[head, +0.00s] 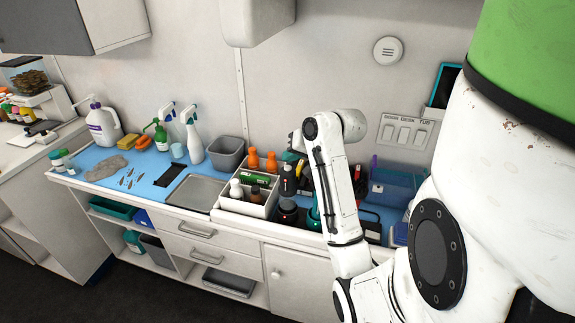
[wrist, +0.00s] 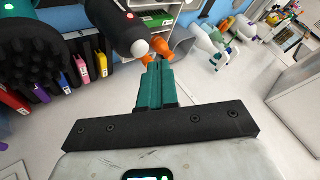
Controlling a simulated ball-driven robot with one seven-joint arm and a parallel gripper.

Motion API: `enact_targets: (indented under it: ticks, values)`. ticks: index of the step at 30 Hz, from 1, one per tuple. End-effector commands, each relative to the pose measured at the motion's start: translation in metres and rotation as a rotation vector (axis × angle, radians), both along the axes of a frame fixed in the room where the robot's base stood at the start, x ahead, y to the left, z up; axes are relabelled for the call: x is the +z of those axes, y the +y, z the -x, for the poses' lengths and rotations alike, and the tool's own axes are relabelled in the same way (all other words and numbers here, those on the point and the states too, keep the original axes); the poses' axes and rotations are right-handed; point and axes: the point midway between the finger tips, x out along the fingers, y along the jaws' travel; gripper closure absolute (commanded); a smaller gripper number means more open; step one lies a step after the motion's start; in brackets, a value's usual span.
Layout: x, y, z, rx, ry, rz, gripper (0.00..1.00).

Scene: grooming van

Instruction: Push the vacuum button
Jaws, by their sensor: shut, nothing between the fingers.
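My gripper shows in the wrist view as two teal fingers (wrist: 155,86) pressed together, with nothing between them. Just beyond the fingertips, up and to the left, is a rounded black device (wrist: 115,28) with a small white round spot and a small red mark on it. I cannot tell for sure whether this is the vacuum or whether the spot is its button. The fingertips look near the device, but contact cannot be made out. In the head view my arm stands in front of the right part of the counter, and my fingers cannot be made out there.
Orange bottles (wrist: 160,46) stand close beyond my fingertips. A dark bristled object (wrist: 35,55) and coloured pieces (wrist: 83,68) are at the left. In the head view a white divided caddy (head: 247,206) stands left of my arm, and a grey tray (head: 195,192) lies on the blue mat (head: 147,186).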

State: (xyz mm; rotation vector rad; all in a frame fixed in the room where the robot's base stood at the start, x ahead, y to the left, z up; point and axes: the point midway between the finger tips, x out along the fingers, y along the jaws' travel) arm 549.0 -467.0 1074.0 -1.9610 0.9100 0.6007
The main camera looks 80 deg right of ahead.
Motion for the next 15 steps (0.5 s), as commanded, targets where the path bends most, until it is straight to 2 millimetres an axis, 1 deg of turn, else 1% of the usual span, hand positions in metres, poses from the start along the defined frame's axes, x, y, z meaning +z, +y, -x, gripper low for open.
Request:
enact_targets:
  ticks: [1,3,15]
  values:
    - [0.008,0.000,0.000,0.000,0.000,0.000,1.00]
    - [0.014,0.000,-0.001,0.002,0.000,0.000,1.00]
    - [0.043,0.000,-0.001,0.002,0.000,0.001,1.00]
